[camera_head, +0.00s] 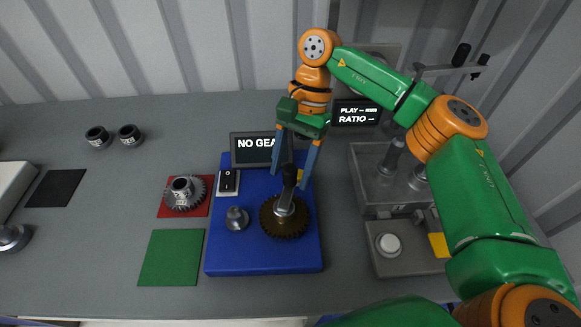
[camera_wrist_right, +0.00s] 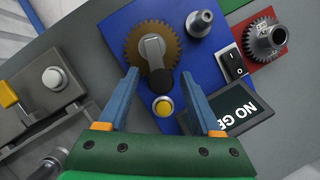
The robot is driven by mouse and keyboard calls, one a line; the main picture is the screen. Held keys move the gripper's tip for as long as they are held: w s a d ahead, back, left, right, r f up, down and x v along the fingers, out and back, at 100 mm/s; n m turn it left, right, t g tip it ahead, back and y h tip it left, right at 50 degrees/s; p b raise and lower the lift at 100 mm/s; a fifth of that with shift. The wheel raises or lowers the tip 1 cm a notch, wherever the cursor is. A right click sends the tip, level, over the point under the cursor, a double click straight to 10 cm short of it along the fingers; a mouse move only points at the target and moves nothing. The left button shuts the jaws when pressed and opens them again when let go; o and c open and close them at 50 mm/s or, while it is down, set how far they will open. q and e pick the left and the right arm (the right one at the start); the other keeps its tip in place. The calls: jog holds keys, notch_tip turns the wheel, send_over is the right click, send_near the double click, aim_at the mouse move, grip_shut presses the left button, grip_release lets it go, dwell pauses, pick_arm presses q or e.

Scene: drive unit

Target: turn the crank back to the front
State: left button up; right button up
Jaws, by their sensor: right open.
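The crank is a grey arm (camera_wrist_right: 153,52) with a black handle (camera_head: 289,174), mounted on a brown gear (camera_head: 284,230) on the blue base (camera_head: 240,262). Its handle end points to the back, towards the display. My right gripper (camera_head: 289,180) comes down from above and behind. Its two blue fingers are open, one on each side of the black handle, which also shows between the fingertips in the right wrist view (camera_wrist_right: 161,84). I see no contact. How deep the handle sits between the fingers is hard to tell. My left gripper is out of view.
A grey gear (camera_head: 184,191) sits on a red pad beside a green pad (camera_head: 170,258). A grey fixture (camera_head: 388,266) stands right.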

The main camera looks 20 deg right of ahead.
jog(key=shift+a+f, duration=0.1)
jog(key=shift+f, duration=0.15)
grip_shut()
